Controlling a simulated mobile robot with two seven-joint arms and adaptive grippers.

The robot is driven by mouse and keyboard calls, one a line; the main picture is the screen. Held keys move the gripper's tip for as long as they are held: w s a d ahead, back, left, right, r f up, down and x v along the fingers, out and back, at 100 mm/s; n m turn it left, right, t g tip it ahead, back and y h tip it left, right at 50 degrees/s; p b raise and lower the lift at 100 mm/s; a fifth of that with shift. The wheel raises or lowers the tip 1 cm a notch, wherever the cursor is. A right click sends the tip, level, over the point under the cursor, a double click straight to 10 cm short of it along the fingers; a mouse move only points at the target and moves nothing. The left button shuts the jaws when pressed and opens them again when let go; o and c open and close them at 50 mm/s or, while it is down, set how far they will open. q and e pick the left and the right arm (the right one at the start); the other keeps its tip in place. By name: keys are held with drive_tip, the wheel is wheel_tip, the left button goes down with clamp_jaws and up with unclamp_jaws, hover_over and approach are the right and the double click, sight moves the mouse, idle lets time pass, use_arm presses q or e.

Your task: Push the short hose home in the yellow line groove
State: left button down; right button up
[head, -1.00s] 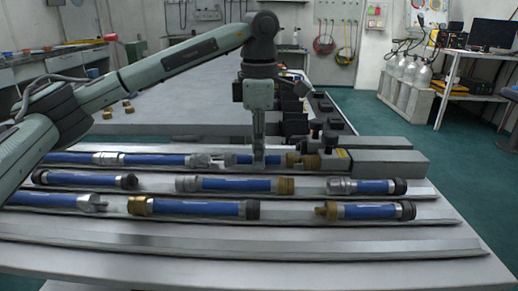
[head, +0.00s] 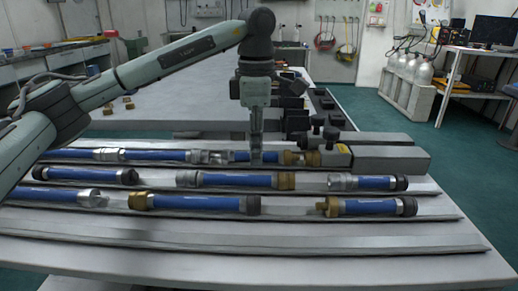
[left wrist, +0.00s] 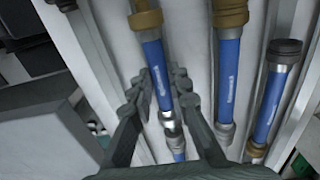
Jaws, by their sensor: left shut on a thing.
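A short blue hose (head: 241,157) lies in the rearmost groove, with a brass fitting (head: 292,158) at its right end. The brass end is close to the block with a yellow label (head: 344,150); I cannot tell whether it is fully seated. My left gripper (head: 256,158) points down and is shut on this hose. In the left wrist view the fingers (left wrist: 160,88) sit either side of the blue hose (left wrist: 153,58). Its silver end (left wrist: 168,121) lies close to another blue hose (left wrist: 177,143) in the same line. My right gripper is not in view.
Nearer grooves hold several more blue hoses, such as one with a brass end (head: 236,181) and one at front right (head: 368,208). The front rail (head: 250,246) is empty. Dark fittings (head: 325,130) stand behind the labelled block.

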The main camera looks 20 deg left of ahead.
use_arm(q)
drive_tip(key=shift+s+a, duration=0.2)
drive_tip(key=shift+a, duration=0.45)
drive_tip(key=shift+s+a, duration=0.15)
drive_tip(key=shift+a, duration=0.45)
drive_tip(key=c, duration=1.4)
unclamp_jaws()
drive_tip(key=shift+o, duration=0.2)
wheel_tip(320, 180, up, 12)
